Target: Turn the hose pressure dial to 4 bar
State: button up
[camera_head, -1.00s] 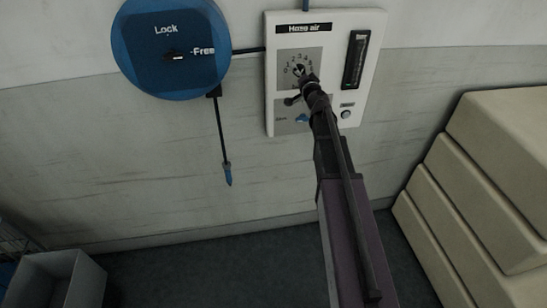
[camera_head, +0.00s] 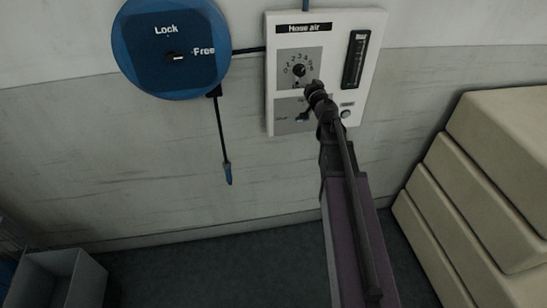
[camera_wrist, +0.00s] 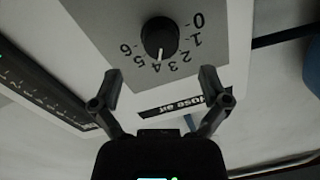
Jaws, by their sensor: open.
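The pressure dial is a round black knob (camera_wrist: 160,36) with a white pointer on a grey plate numbered 0 to 6. In the wrist view, where the panel appears upside down, the pointer is at the 4. The knob also shows in the head view (camera_head: 299,70), on the white "Hose air" panel (camera_head: 372,24). My gripper (camera_wrist: 160,84) is open and empty, its fingers apart and clear of the knob in the wrist view. In the head view my gripper (camera_head: 312,86) is just below and right of the knob, covering part of the panel's lower section.
A blue round hose reel (camera_head: 140,75) marked Lock and Free is on the wall at left, with a hose end (camera_head: 228,174) hanging below. A gauge (camera_head: 355,60) is right of the dial. Beige stacked blocks (camera_head: 480,190) stand at right, a grey bin (camera_head: 85,280) at lower left.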

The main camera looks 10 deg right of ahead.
jog(key=s, duration=0.8)
jog(key=s+a+f+n+g+y+b, duration=0.2)
jog(key=s+a+f+g+b, duration=0.1)
jog(key=a+f, duration=0.4)
jog(key=s+a+f+n+g+y+b, duration=0.3)
jog(key=s+a+f+g, duration=0.3)
jog(key=f, duration=0.5)
jog(key=shift+a+f+n+g, duration=0.15)
jog(key=shift+a+n+g, duration=0.25)
jog(key=shift+a, duration=0.55)
jog(key=shift+s, duration=0.15)
jog(key=s+d+f+m+g+h, duration=0.1)
jog(key=s+f+g+h, duration=0.2)
jog(key=s, duration=0.3)
jog(key=s+d+f+m+g+h, duration=0.1)
jog(key=s+d+f+g+h, duration=0.1)
jog(key=s+g, duration=0.3)
jog(key=shift+s+d+f+m+h, duration=0.25)
jog(key=shift+s+f+m+h, duration=0.2)
jog(key=shift+s+f, duration=0.65)
